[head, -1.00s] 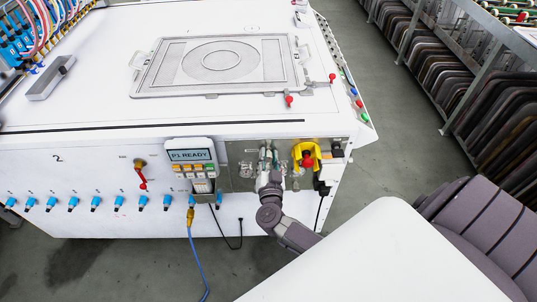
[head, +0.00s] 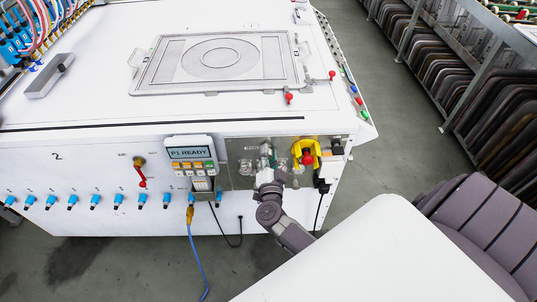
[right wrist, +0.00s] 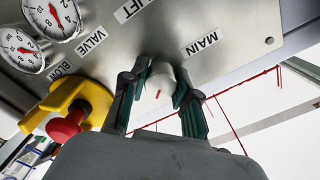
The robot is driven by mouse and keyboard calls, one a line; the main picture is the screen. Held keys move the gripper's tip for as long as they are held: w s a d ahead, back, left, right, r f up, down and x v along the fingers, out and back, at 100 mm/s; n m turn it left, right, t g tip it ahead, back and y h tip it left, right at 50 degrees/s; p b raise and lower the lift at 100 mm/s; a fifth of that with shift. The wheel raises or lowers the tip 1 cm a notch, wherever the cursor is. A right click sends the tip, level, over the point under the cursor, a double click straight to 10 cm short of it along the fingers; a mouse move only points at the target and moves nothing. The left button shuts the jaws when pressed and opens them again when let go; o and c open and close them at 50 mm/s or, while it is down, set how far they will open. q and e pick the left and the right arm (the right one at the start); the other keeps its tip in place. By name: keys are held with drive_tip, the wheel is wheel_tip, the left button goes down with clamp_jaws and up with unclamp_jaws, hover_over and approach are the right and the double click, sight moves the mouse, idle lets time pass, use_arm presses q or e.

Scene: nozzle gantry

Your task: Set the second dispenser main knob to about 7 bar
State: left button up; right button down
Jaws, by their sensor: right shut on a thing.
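My right gripper (right wrist: 158,95) is shut on the white main knob (right wrist: 160,78), with one dark finger on each side of it. A short red mark shows on the knob, beside the MAIN label (right wrist: 202,43) on the metal panel. In the head view, my right gripper (head: 266,164) is at the front panel of the white machine, and the knob is too small or hidden there. Two round gauges with red needles, an upper one (right wrist: 52,14) and a lower one (right wrist: 20,50), are at the left in the right wrist view. Which gauge belongs to the knob is unclear. My left gripper is not in view.
A yellow holder with a red button (head: 307,158) sits close right of my right gripper. The display unit reading P1 READY (head: 190,153) is to its left. A blue cable (head: 197,262) hangs below. Grey floor lies in front of the machine.

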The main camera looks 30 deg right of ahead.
drive_tip(key=c, duration=0.9)
unclamp_jaws()
drive_tip(key=shift+o, duration=0.2)
drive_tip(key=v, duration=1.2)
